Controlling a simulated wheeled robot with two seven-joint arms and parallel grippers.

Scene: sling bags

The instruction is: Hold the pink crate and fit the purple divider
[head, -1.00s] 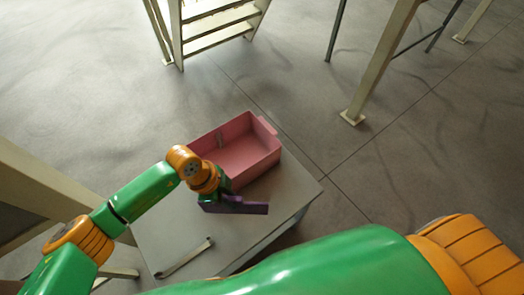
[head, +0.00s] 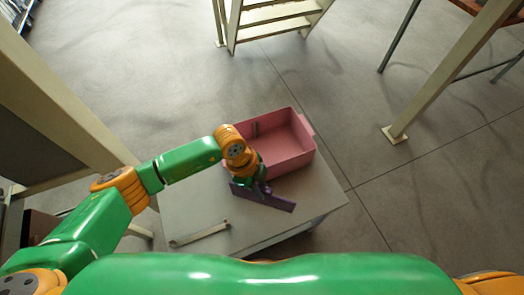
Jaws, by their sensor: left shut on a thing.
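The pink crate (head: 288,157) is an open box at the back of a small grey table, its inside partly visible. The purple divider (head: 278,201) is a flat, thin piece in front of the crate's near side, slanting down to the right. My left gripper (head: 259,188) is shut on the divider near its left part and holds it just outside the crate. The gripper and wrist hide the crate's near left corner. Whether the divider touches the table is hard to tell. My right gripper is not in view.
The grey table (head: 300,222) has bare top in front of the crate. A thin bar-like piece (head: 200,234) lies near its front left edge. A pale shelf rack (head: 268,14) stands behind, and a pale leg with a foot plate (head: 395,133) stands right. Floor around is clear.

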